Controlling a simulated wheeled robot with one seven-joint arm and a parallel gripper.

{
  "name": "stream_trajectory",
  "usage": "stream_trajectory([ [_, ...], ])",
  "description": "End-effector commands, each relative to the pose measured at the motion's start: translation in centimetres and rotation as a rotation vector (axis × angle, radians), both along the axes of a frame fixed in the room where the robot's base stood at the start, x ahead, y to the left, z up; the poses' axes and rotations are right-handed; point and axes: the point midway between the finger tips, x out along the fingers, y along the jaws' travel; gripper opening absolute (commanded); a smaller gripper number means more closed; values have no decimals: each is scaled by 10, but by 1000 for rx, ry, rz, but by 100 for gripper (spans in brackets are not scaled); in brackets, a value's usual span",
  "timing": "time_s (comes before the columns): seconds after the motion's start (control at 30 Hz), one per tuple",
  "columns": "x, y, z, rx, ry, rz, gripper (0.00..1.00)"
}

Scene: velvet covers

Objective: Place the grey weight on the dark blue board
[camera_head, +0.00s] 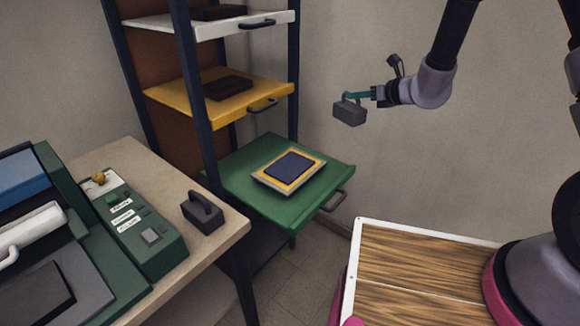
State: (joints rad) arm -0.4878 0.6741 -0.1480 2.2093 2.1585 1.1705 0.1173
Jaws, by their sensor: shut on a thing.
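My gripper (356,97) is shut on the grey weight (350,113), a dark grey block with a handle on top. It holds the weight in the air, right of the shelf rack and above the level of the green shelf. The dark blue board (291,166) lies flat on a yellow and pale layered base on the green shelf (240,171). Its top is bare. The weight is to the right of the board and higher in the picture, clear of it. The fingertips are small here and partly hidden by the weight's handle.
The rack's dark post (297,60) and yellow shelf (160,96) stand left of my gripper, with a white shelf (150,24) above. A second dark weight (203,212) stands on the beige table (110,153) beside a green control box (150,245). Open space surrounds my gripper.

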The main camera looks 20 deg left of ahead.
Motion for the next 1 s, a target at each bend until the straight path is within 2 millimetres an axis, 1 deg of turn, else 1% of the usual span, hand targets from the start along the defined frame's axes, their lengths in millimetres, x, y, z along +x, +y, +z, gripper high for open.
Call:
stream_trajectory([
  [0.03, -8, 23, -4, 7, -2, 42, 0],
  [0.2, -41, 85, -21, 16, 0, 165, 0],
  [0.3, -59, 115, -29, 23, 1, 225, 0],
  [0.4, -75, 137, -35, 28, 2, 272, 0],
  [0.5, -86, 152, -39, 32, 2, 302, 0],
  [0.6, -93, 160, -43, 34, 3, 320, 0],
  [0.67, -95, 162, -49, 34, 6, 325, 0],
  [0.9, -96, 163, -86, 35, 5, 327, 0],
  [1.0, -96, 163, -96, 35, 5, 327, 0],
])
